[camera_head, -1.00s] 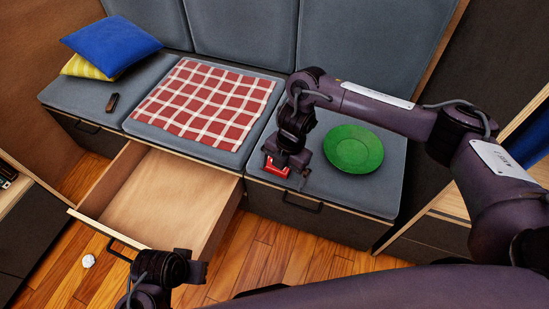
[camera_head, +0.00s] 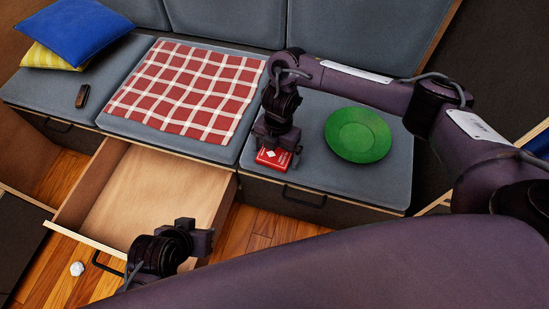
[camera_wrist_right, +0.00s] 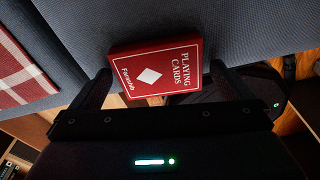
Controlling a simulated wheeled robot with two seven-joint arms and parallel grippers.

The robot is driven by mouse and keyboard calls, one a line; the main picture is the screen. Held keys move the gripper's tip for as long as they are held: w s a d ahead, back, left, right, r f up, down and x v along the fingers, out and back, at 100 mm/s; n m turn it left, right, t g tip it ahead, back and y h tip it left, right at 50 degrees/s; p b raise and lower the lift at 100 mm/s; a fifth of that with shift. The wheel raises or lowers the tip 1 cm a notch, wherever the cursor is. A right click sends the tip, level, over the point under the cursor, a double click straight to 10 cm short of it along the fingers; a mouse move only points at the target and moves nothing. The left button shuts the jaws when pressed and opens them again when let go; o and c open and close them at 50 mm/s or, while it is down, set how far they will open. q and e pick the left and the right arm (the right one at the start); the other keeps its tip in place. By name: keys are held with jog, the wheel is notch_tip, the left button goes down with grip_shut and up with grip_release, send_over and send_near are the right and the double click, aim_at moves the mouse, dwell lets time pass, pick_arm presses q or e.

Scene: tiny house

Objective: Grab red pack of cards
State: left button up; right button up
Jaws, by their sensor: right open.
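The red pack of playing cards (camera_head: 273,160) lies on the grey bench cushion near its front edge. In the right wrist view the pack (camera_wrist_right: 155,68) shows its printed face, between the two fingers. My right gripper (camera_head: 276,152) is open right at the pack, with a finger to each side; in the wrist view the gripper (camera_wrist_right: 158,88) shows a gap beside the pack's right side. I cannot tell whether the left finger touches it. My left gripper (camera_head: 197,238) is low in front of the open drawer, away from the pack; its fingers are not clear.
A green plate (camera_head: 357,135) lies right of the pack. A red checked cloth (camera_head: 190,88) covers the middle cushion. An open empty drawer (camera_head: 150,200) juts out below. Blue (camera_head: 75,30) and yellow pillows and a small dark object (camera_head: 82,96) are at left. Crumpled white paper (camera_head: 77,269) is on the floor.

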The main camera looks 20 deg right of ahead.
jog(key=shift+f, duration=0.15)
jog(key=c, duration=0.9)
jog(key=shift+o, duration=0.2)
